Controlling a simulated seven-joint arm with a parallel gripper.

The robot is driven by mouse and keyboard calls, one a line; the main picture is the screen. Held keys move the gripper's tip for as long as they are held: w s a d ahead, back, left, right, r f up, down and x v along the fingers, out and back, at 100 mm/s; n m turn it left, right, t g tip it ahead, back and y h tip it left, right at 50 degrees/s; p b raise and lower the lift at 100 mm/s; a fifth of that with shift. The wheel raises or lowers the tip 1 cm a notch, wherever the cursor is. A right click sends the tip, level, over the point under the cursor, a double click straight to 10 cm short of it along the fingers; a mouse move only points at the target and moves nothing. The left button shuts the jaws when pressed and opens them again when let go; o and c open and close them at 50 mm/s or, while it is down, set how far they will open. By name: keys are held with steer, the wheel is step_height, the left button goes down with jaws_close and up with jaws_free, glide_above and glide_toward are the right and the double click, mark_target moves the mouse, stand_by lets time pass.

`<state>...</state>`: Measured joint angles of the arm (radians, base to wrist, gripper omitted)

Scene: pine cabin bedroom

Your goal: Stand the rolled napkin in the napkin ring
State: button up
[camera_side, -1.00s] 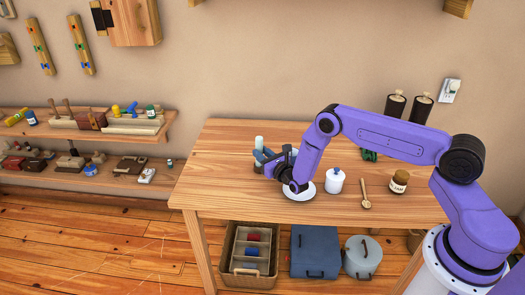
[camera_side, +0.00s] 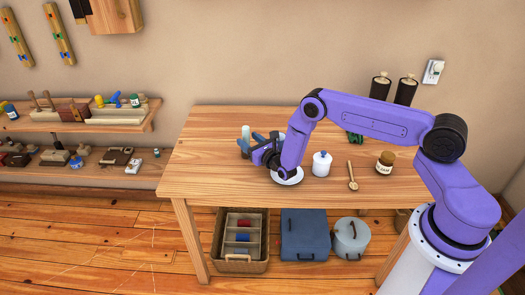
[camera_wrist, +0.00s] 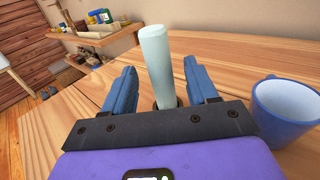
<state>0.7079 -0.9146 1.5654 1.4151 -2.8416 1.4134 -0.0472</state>
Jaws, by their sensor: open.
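The rolled napkin is a pale green roll (camera_wrist: 156,62) standing upright on the table; its top also shows in the side view (camera_side: 245,132). A dark rim (camera_wrist: 156,105) shows at its foot, perhaps the napkin ring, but most of it is hidden behind my gripper's dark crossbar. My gripper (camera_wrist: 163,80) is open, with one blue finger on each side of the roll and gaps showing between. In the side view my gripper (camera_side: 257,144) is low over the table, beside the roll.
A blue mug (camera_wrist: 287,106) stands close right of my gripper in the wrist view. In the side view, a white plate (camera_side: 290,182) lies under my wrist, with a white jar (camera_side: 321,165), wooden spoon (camera_side: 352,178) and brown jar (camera_side: 385,163) to the right. The table's left front (camera_side: 200,180) is clear.

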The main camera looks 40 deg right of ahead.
steer(key=s, duration=0.5)
steer(key=s+a, duration=0.1)
steer(key=s, duration=1.1)
steer(key=shift+a, duration=0.25)
steer(key=shift+w+r, duration=0.1)
steer(key=shift+r, duration=0.05)
steer(key=s+d+r+m+g+h, duration=0.2)
steer(key=s+r+m+g+h, duration=0.15)
steer(key=r+m+h, duration=0.5)
steer(key=s+d+r+m+g+h, duration=0.25)
steer(key=r+m+g+h, duration=0.2)
steer(key=r, duration=0.75)
steer(key=s+a+r+m+g+y, duration=0.1)
steer(key=s+a+m+g+y, duration=0.2)
steer(key=s+y, duration=0.2)
steer(key=s+a+r+m+g+y, duration=0.1)
steer(key=s+a+m+g+y, duration=0.2)
steer(key=s, duration=0.9)
steer(key=s+a+r+m+g+y, duration=0.1)
steer(key=s+a+m+g+y, duration=0.2)
steer(key=s+a+y, duration=0.2)
steer(key=s+y, duration=0.2)
steer(key=s, duration=0.2)
steer(key=shift+a+g, duration=0.25)
steer(key=shift+g, duration=0.15)
